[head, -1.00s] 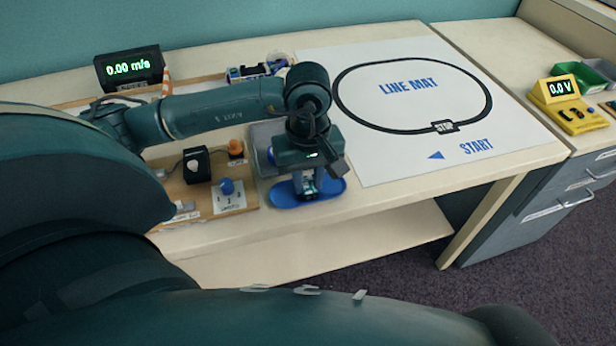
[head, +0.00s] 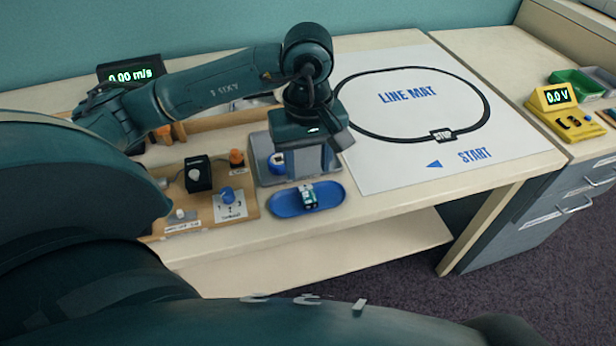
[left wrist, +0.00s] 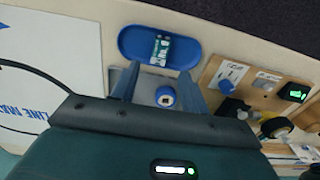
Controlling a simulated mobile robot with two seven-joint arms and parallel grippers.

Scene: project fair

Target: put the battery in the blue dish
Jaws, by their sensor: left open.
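The battery (head: 308,197), small with white, dark and teal parts, lies in the blue dish (head: 284,205) near the table's front edge. In the left wrist view the battery (left wrist: 160,50) also lies inside the blue dish (left wrist: 190,52). My left gripper (left wrist: 160,90) is open and empty. In the head view the left gripper (head: 308,168) is above and behind the dish, apart from the battery. Its fingers are partly hidden in that view. My right gripper is not in view.
A grey tray (head: 262,160) with a blue round item (head: 277,164) sits behind the dish. A wooden board with a knob (head: 227,194) and switches lies left. The line mat (head: 450,100) is flat at right. A yellow meter (head: 562,112) stands far right.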

